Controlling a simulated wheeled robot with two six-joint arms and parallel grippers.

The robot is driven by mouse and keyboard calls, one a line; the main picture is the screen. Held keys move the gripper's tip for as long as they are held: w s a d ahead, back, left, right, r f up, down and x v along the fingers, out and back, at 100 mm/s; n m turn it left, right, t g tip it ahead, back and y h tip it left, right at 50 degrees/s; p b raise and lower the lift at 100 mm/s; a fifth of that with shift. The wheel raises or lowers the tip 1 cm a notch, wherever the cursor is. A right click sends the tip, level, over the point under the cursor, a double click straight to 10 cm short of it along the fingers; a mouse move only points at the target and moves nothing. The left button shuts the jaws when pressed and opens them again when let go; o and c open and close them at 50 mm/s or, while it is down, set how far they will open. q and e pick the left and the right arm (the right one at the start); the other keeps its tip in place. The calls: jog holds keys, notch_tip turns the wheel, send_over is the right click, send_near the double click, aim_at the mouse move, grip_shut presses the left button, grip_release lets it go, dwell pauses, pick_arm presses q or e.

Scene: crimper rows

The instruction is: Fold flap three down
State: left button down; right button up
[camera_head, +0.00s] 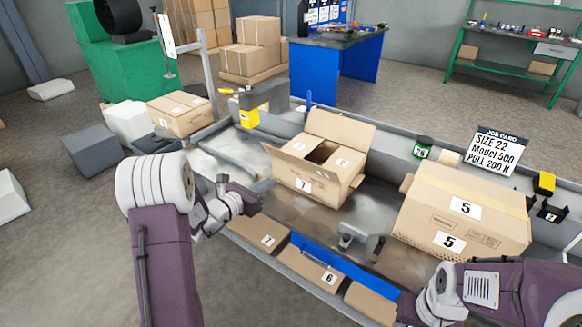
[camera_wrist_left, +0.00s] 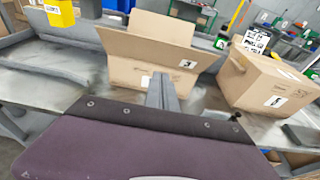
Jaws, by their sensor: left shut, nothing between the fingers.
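An open cardboard box (camera_head: 318,188) marked 7 stands on the bench in the middle of the head view. Its far flap (camera_head: 341,130) stands up, and its near flap (camera_head: 287,168) slants outward. Two labelled side flaps lie inward around a dark gap. In the left wrist view the near flap (camera_wrist_left: 125,47) faces the camera, with the far flap (camera_wrist_left: 160,27) behind it. My left gripper (camera_head: 257,203) is shut and empty, left of the box, apart from it in the head view. My right arm enters at lower right; its fingertips (camera_head: 404,312) are unclear.
A closed box (camera_head: 465,222) marked 5 stands to the right. A grey tool (camera_head: 352,236) lies on the bench in front. Flat cartons and a blue strip (camera_head: 330,262) line the near edge.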

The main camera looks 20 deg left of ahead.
pick_arm(q)
send_near(297, 159)
notch_tip(297, 159, down, 4)
jog(key=w+d, duration=0.1)
jog(key=w, duration=0.1)
jog(key=shift+w+d+r, duration=0.25)
jog(key=shift+w+r, duration=0.35)
jog(key=shift+w, duration=0.25)
jog(key=shift+w+d+r, duration=0.25)
jog(key=shift+w+r, duration=0.4)
jog(key=shift+w, duration=0.15)
